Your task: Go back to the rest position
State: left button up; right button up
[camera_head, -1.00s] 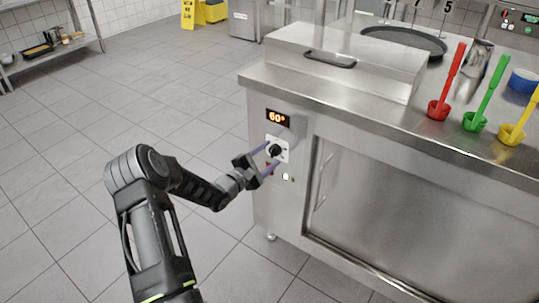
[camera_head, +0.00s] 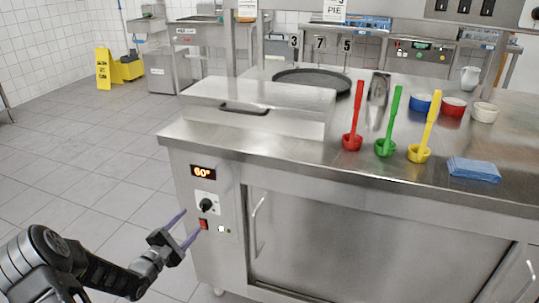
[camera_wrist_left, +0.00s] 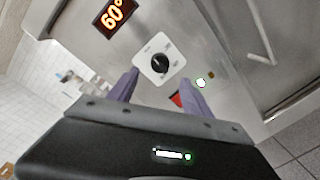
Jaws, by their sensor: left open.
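My left gripper (camera_head: 184,231) is in the lower left of the head view, beside the front panel of a steel counter. Its two purple fingers are apart with nothing between them. A black knob (camera_head: 206,205) on a white plate sits on the panel, under a display (camera_head: 203,172) reading 60°. In the left wrist view the knob (camera_wrist_left: 159,64) is ahead of the spread fingers (camera_wrist_left: 160,92), and the gripper is apart from it. A red switch (camera_head: 204,224) is below the knob, partly behind a finger in the wrist view. My right gripper is not in view.
The steel counter (camera_head: 300,160) fills the right side. On it are red (camera_head: 352,142), green (camera_head: 385,147) and yellow (camera_head: 419,153) ladles, a blue cloth (camera_head: 473,169) and a round dark griddle (camera_head: 312,81). Tiled floor (camera_head: 90,170) is free at left. A yellow sign (camera_head: 103,68) stands far back.

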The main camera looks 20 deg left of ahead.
pick_arm(q)
jog(key=s+f+m+g+y, duration=0.2)
jog(key=s+f+m+g, duration=0.15)
jog(key=f+m, duration=0.45)
jog(key=s+d+f+m+g+h, duration=0.1)
jog(key=s+d+f+m+g, duration=0.2)
jog(key=d+f, duration=0.4)
jog(key=s+d+f+m+g+h, duration=0.1)
jog(key=s+d+f+m+g, duration=0.15)
jog(key=d+f, duration=0.45)
jog(key=s+d+f+m+g+h, duration=0.1)
jog(key=s+d+m+g, duration=0.15)
jog(key=s+d, duration=0.45)
jog(key=s+d+f+m+g+h, duration=0.1)
jog(key=s+d+m+g+h, duration=0.2)
jog(key=d, duration=0.7)
jog(key=s+d+r+m+g, duration=0.1)
jog(key=s+d+m+g, duration=0.25)
jog(key=s+d, duration=0.75)
notch_tip(320, 180, up, 14)
jog(key=w+t+p, duration=0.1)
jog(key=p, duration=1.2)
jog(key=shift+w+d+p, duration=0.2)
jog(key=shift+p, duration=0.2)
